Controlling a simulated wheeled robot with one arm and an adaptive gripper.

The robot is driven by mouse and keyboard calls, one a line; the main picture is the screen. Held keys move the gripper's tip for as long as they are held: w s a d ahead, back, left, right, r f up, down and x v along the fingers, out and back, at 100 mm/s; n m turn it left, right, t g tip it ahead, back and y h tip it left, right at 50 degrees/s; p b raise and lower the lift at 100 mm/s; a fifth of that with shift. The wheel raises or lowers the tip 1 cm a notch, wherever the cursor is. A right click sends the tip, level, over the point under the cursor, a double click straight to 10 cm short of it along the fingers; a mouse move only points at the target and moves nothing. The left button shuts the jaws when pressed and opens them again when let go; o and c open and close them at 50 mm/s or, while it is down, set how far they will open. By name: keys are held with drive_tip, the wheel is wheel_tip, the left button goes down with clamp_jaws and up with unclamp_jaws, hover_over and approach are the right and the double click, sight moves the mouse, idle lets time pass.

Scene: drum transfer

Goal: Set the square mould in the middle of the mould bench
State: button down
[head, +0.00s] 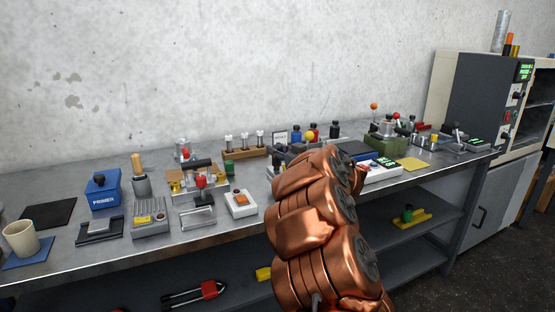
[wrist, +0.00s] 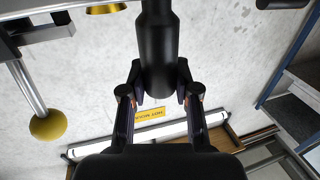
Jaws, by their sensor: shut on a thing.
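My gripper (wrist: 159,82) shows in the wrist view with both fingers closed around the sides of a black cylindrical part (wrist: 158,45). Its far end runs out of the top of the picture, so I cannot tell whether it belongs to the square mould. In the head view my copper-coloured arm covers the gripper and what it holds. A long grey workbench (head: 235,222) runs along the wall, and I cannot tell whether it is the mould bench. I cannot pick out the square mould with certainty in either view.
The bench top is crowded. A blue box (head: 103,193), a mug (head: 20,240), a white device with an orange button (head: 240,203) and a yellow pad (head: 413,164) stand on it. A tall dark cabinet (head: 480,95) stands at right. A yellow ball (wrist: 48,126) is left in the wrist view.

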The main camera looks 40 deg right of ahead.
drive_tip(key=shift+f, duration=1.25)
drive_tip(key=c, duration=0.8)
unclamp_jaws()
drive_tip(key=shift+f, duration=0.15)
drive_tip(key=shift+c, duration=0.2)
drive_tip(key=shift+s, duration=0.1)
drive_tip(key=s, duration=1.1)
drive_tip(key=shift+s+a, duration=0.4)
drive_tip(key=shift+a, duration=0.05)
